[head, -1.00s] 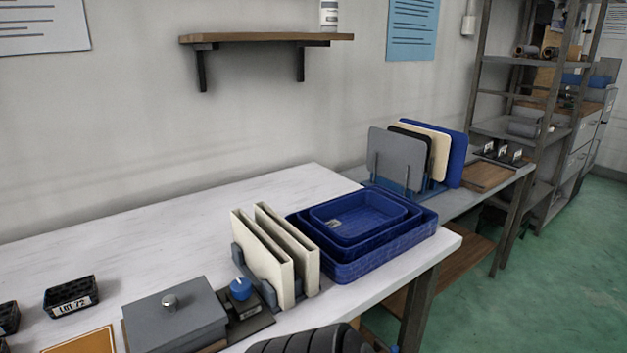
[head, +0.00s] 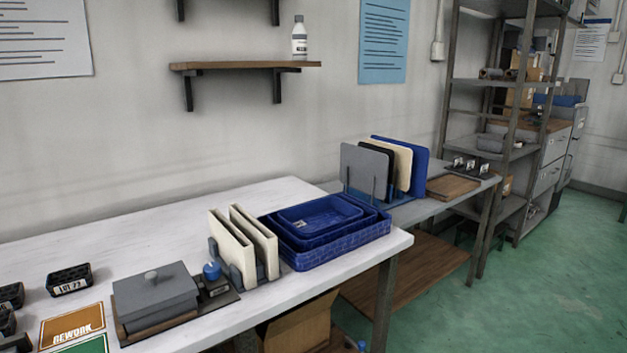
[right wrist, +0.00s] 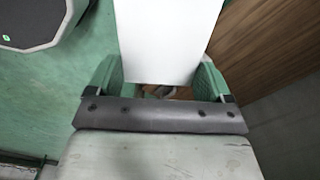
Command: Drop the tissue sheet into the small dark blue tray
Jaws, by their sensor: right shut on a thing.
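In the head view, the small dark blue tray (head: 345,207) is the innermost and smallest of the nested blue trays at the right end of the white table. It looks empty apart from a small pale mark near its front left corner. In the right wrist view, my right gripper (right wrist: 158,82) has green fingers on both sides of a flat white sheet, the tissue sheet (right wrist: 168,38), and is shut on it. The sheet extends away from the fingers to the top edge of the picture. Neither gripper shows in the head view.
Cream panels (head: 232,243) stand in a rack just left of the trays. A grey lidded box (head: 155,292) sits further left. More panels (head: 364,170) stand on the grey bench behind. An open cardboard box (head: 300,325) is under the table. The white table's back middle is clear.

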